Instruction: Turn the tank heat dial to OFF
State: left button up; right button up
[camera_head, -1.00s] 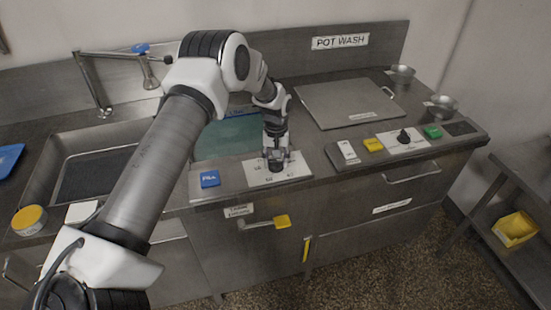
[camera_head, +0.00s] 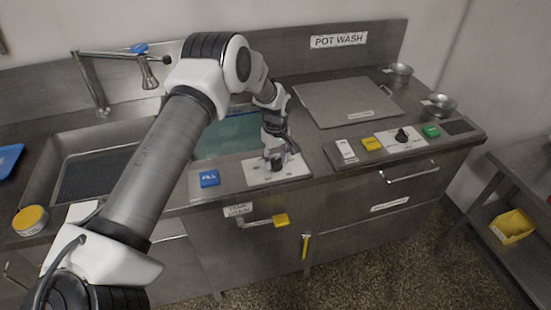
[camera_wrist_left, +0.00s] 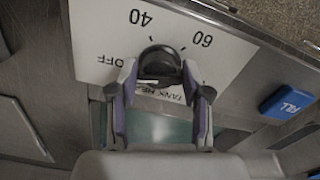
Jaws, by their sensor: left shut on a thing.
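The tank heat dial (camera_wrist_left: 160,62) is a black round knob on a white plate (camera_wrist_left: 100,40) marked 40, 60 and OFF. The plate appears upside down in the left wrist view. My left gripper (camera_wrist_left: 160,88) has one finger on each side of the knob and is shut on it. A short white mark shows on the knob's near side; which label it points to is hard to tell. In the head view, my left gripper (camera_head: 275,160) reaches down over the plate (camera_head: 262,180) and partly hides the dial. My right gripper is not in view.
A blue FILL button (camera_head: 209,178) sits left of the plate; it also shows in the wrist view (camera_wrist_left: 288,102). Another black knob (camera_head: 402,136) stands between yellow and green buttons at right. A sink lies left.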

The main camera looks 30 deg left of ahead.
aim_at(276, 160)
pick_arm(q)
jog(key=shift+s+f, duration=0.2)
jog(key=o, duration=1.2)
jog(key=shift+c, duration=0.2)
jog(key=shift+w, duration=0.15)
jog(key=shift+r, duration=0.1)
jog(key=shift+r, duration=0.2)
notch_tip(276, 160, up, 12)
jog(key=shift+f, duration=0.25)
